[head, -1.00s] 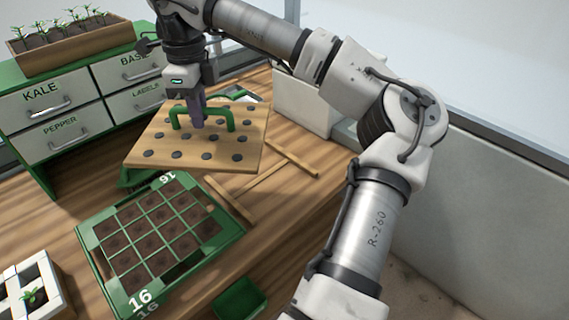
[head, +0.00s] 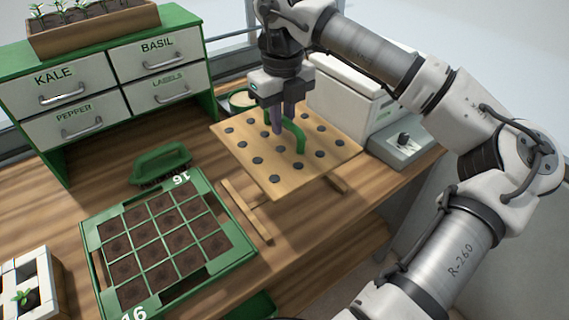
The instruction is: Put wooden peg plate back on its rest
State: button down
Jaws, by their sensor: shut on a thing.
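The wooden peg plate (head: 300,170) is a flat square board with rows of dark round pegs and a green arched handle (head: 299,136) on top. My gripper (head: 284,118) points down and is shut on the handle. The plate's rest (head: 247,212) is a low wooden frame on the bench. Its left bar shows in full, and a short end of its right bar (head: 337,183) pokes out under the plate's front edge. The plate covers the rest of the frame. It looks level and over the frame; I cannot tell whether they touch.
A green seed tray (head: 243,240) of soil cells stands front left of the rest. A drawer cabinet (head: 205,80) stands at back left. A white box-shaped device (head: 345,90) is close behind the plate at right.

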notch_tip(320, 180, down, 12)
jog(key=shift+f+p, duration=0.1)
jog(key=shift+p, duration=1.05)
jog(key=shift+f, duration=0.2)
jog(key=shift+f+b, duration=0.5)
jog(key=shift+b, duration=0.2)
jog(key=c, duration=1.4)
grip_release()
jog(key=shift+r, duration=0.1)
jog(key=shift+r+p, duration=0.5)
jog(key=shift+p, duration=0.25)
notch_tip(320, 180, up, 12)
jog(key=shift+f+b, duration=0.1)
jog(key=shift+b, duration=1.15)
